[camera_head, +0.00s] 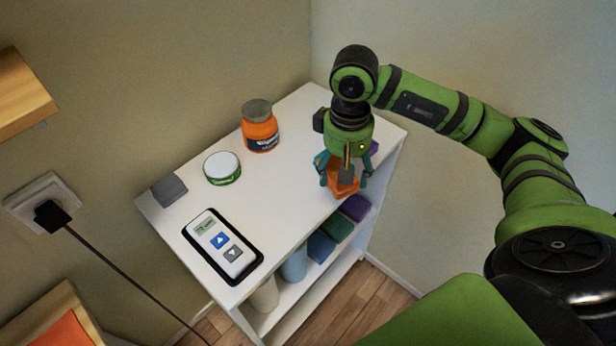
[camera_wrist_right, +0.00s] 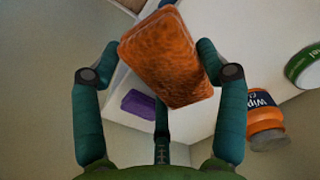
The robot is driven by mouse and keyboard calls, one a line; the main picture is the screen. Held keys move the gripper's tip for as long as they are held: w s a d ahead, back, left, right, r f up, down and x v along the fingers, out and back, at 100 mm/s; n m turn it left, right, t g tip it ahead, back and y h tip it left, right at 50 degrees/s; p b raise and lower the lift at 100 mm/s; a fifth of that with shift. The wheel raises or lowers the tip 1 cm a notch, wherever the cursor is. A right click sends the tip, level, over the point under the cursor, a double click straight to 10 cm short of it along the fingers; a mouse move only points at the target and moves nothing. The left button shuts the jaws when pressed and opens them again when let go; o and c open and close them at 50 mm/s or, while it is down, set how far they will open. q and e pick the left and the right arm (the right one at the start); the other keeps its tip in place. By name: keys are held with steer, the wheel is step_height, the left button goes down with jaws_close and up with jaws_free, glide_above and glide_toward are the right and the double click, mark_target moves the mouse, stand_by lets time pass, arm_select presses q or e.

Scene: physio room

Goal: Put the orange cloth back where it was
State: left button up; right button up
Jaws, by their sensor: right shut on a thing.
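My right gripper (camera_head: 343,172) is shut on the orange cloth (camera_head: 345,189), a folded block, over the right part of the white shelf unit's top (camera_head: 292,192). In the right wrist view the orange cloth (camera_wrist_right: 172,62) sits tilted between the fingers of the right gripper (camera_wrist_right: 152,60). Whether it touches the top, I cannot tell. A purple cloth (camera_wrist_right: 138,103) lies on the top near the gripper; in the head view (camera_head: 374,147) the gripper partly hides it. My left gripper is out of view.
An orange jar (camera_head: 260,133), a green-white tub (camera_head: 222,170), a grey block (camera_head: 169,190) and a white device (camera_head: 222,243) stand on the top. A dark block (camera_head: 319,120) is behind the gripper. Purple (camera_head: 355,208), green (camera_head: 337,228) and blue cloths (camera_head: 320,246) lie on the shelf below.

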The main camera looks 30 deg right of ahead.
steer(key=p, duration=0.2)
glide_above(310, 193)
steer(key=f, duration=0.3)
steer(key=shift+s+d+f, duration=0.1)
steer(key=shift+s+f, duration=0.15)
steer(key=shift+f, duration=0.05)
steer(key=shift+w+f, duration=0.15)
steer(key=shift+f, duration=0.45)
step_height(310, 193, down, 2)
steer(key=shift+f+p, duration=0.15)
steer(key=shift+p, duration=0.6)
steer(key=shift+f, duration=0.5)
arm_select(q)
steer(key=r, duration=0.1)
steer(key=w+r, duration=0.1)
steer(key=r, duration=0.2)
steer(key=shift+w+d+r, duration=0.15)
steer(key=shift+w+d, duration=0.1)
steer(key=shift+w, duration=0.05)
